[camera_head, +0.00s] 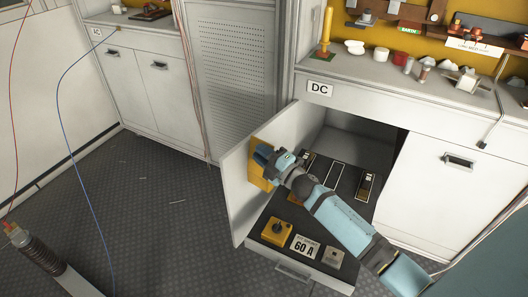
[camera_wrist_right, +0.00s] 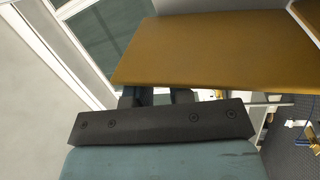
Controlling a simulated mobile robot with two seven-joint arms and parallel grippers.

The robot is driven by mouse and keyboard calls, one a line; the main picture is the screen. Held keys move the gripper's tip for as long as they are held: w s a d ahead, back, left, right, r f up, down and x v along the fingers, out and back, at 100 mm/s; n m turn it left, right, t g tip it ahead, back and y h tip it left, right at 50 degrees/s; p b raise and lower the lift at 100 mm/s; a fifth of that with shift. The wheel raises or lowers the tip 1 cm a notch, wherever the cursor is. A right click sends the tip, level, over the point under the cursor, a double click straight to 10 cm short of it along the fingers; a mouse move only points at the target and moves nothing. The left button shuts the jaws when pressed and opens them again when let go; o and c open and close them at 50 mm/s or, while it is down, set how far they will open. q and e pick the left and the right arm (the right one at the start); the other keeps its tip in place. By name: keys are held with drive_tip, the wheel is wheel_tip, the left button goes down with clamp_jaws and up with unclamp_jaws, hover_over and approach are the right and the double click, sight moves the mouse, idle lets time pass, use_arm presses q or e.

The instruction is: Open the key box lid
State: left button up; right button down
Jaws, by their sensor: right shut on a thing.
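The yellow key box (camera_head: 259,183) is on the inner side of the open white cabinet door. My right gripper (camera_head: 263,152) reaches it from the right and covers its middle. In the right wrist view a broad yellow panel, the key box lid (camera_wrist_right: 205,48), stretches in front of the gripper. The dark fingers of my right gripper (camera_wrist_right: 160,97) are shut at its near edge, their tips partly hidden. How far the lid stands open is hard to tell. My left gripper is not in view.
The open cabinet door (camera_head: 238,190) stands left of my right arm. The counter (camera_head: 385,88) above carries small parts. The floor at left is mostly clear.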

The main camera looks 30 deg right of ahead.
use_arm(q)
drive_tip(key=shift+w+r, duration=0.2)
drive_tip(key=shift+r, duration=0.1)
use_arm(e)
drive_tip(key=shift+a, duration=0.15)
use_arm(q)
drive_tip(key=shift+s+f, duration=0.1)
use_arm(e)
drive_tip(key=c, duration=1)
unclamp_jaws()
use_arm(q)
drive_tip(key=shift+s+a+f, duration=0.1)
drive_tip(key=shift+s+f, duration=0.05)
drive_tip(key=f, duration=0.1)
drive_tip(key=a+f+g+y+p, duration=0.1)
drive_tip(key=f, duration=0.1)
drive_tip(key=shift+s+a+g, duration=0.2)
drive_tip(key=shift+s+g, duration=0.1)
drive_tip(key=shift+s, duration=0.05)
use_arm(e)
drive_tip(key=v, duration=1.3)
drive_tip(key=shift+s, duration=0.4)
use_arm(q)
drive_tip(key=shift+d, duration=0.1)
